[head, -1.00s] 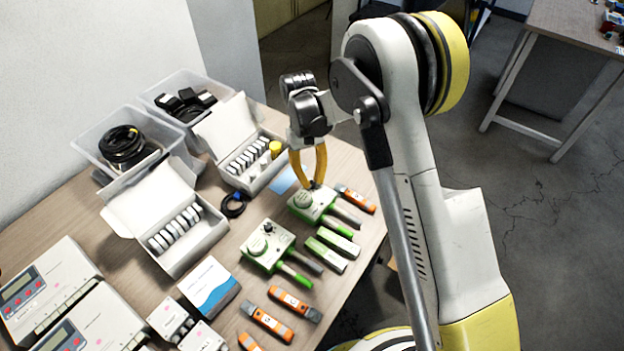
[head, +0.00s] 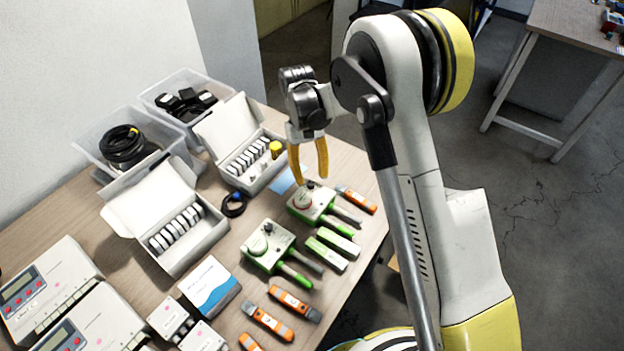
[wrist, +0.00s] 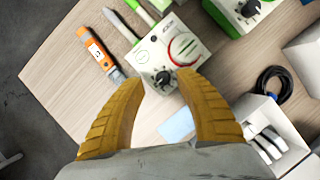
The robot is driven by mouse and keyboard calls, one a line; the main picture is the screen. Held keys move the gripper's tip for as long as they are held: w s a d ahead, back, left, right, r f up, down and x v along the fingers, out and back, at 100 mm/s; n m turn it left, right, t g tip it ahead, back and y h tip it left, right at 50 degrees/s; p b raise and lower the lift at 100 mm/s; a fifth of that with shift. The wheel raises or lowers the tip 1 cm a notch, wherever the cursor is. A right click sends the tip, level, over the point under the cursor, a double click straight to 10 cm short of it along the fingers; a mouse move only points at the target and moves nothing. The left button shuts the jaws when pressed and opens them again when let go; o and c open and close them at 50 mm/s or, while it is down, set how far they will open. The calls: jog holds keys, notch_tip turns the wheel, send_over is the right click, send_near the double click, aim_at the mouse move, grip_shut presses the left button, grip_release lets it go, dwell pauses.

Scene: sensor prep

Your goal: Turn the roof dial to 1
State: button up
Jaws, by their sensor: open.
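Two green-and-white boxes with dials lie on the table. The farther box (head: 318,206) is just below my gripper (head: 308,180). I cannot read the dial numbers or tell which box is the roof one.
Green-and-white sticks (head: 332,243) and an orange tool (head: 356,199) lie close to the farther box. A blue card (head: 283,181) and a coiled cable (head: 233,204) lie to its left. Open white cartons (head: 185,262) stand farther left. The table's right edge is near.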

jog(key=v, duration=1)
jog(key=shift+r, duration=0.2)
jog(key=shift+w, duration=0.1)
